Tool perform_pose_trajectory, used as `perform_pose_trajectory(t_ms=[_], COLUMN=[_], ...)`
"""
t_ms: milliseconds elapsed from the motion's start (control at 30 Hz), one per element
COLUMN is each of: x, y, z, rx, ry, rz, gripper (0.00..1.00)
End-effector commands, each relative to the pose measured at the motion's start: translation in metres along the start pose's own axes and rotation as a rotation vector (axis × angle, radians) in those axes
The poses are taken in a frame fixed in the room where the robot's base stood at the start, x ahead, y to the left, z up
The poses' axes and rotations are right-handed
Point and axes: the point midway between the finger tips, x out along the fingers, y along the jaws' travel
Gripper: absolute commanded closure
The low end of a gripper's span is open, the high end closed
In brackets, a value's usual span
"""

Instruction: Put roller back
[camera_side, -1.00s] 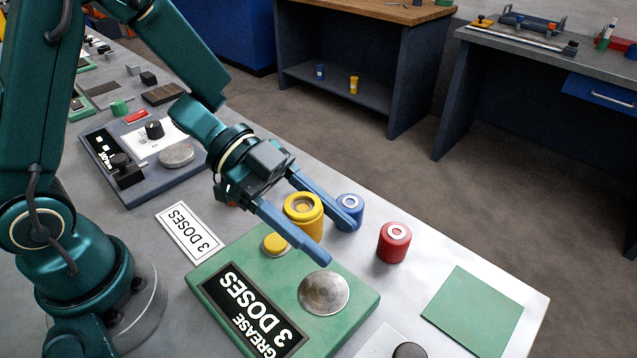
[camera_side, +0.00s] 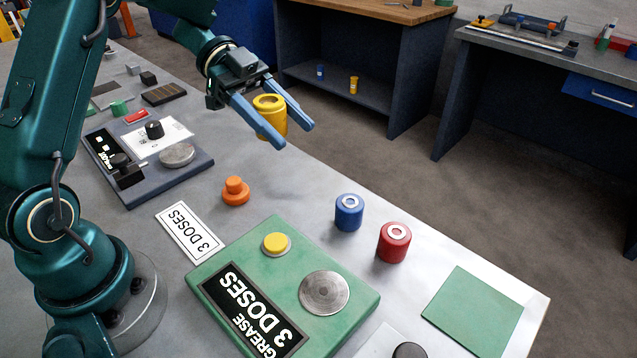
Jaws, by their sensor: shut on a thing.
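My gripper (camera_side: 275,129) is shut on the yellow roller (camera_side: 271,115), a cylinder with a ringed top and a hole in it. It holds the roller upright, raised above the far edge of the bench. A blue roller (camera_side: 348,213) and a red roller (camera_side: 393,242) stand upright side by side on the bench, to the lower right of my gripper. An orange stepped peg (camera_side: 235,191) stands on the bench below and left of the held roller.
A green grease box (camera_side: 340,325) with a yellow button (camera_side: 277,244) and a round metal plate (camera_side: 324,293) lies in front. A "3 DOSES" card (camera_side: 190,232) lies beside it. A green square (camera_side: 473,310) is at right. A dark device (camera_side: 190,178) stands at left.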

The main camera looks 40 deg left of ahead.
Motion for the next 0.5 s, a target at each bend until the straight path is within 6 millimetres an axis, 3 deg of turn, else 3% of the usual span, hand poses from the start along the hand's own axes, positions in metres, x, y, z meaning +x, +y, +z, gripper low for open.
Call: perform_pose_trajectory(t_ms=[100, 300, 500], x=[-0.025, -0.057, -0.068], y=[-0.013, -0.024, -0.026], z=[0.024, 0.061, 0.085], rx=[-0.007, -0.025, -0.048], ry=[0.002, 0.003, 0.002], rz=[-0.013, -0.05, -0.098], gripper=[1.0, 1.0, 1.0])
